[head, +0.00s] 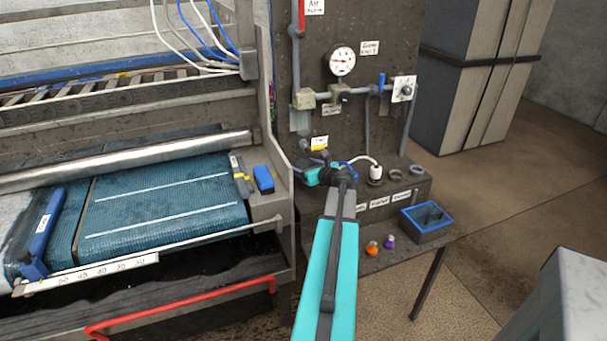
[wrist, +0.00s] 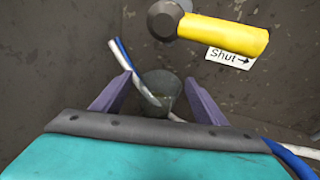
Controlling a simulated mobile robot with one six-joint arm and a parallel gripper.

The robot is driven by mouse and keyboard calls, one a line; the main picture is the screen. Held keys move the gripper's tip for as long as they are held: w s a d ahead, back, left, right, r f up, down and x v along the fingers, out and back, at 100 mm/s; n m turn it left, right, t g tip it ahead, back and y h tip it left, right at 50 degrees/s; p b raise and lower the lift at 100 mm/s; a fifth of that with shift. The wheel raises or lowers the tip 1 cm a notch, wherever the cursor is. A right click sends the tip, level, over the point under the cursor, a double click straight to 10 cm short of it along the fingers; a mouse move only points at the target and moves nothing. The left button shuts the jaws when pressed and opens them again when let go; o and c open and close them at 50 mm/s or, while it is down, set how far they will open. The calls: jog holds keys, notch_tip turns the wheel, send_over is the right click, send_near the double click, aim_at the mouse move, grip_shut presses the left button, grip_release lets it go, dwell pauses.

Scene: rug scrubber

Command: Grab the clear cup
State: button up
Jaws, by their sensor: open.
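The clear cup (wrist: 172,84) shows in the wrist view as a see-through, greyish round vessel between my gripper's two fingers. My gripper (wrist: 160,77) is open, with one purple-grey finger on each side of the cup. I cannot tell whether either finger touches it. A blue-and-white tube (wrist: 131,66) runs down across the cup; whether its end is inside is unclear. The cup's lower part is hidden by my wrist. In the head view my gripper (head: 322,174) is at the wall panel above the shelf, and I cannot make out the cup there.
A yellow valve handle (wrist: 228,34) with a "Shut" label is just beyond my fingers. A white fitting (head: 376,171) with a hose is right of my gripper. The scrubber's frame (head: 277,160) stands left.

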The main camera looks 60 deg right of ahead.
jog(key=c, duration=1.2)
jog(key=shift+r, duration=0.1)
jog(key=shift+s+r+p, duration=0.1)
jog(key=shift+r+p, duration=1.65)
jog(key=shift+r, duration=0.15)
jog(key=s+a+p, duration=0.1)
jog(key=s+a, duration=0.5)
jog(key=s+a+r+p, duration=0.1)
jog(key=s+a, duration=0.2)
jog(key=a, duration=0.1)
jog(key=shift+s+p, duration=0.2)
jog(key=shift+p, duration=0.1)
jog(key=shift+s+a+r+p, duration=0.1)
jog(key=shift+s+r+p, duration=0.05)
jog(key=shift+p, duration=0.7)
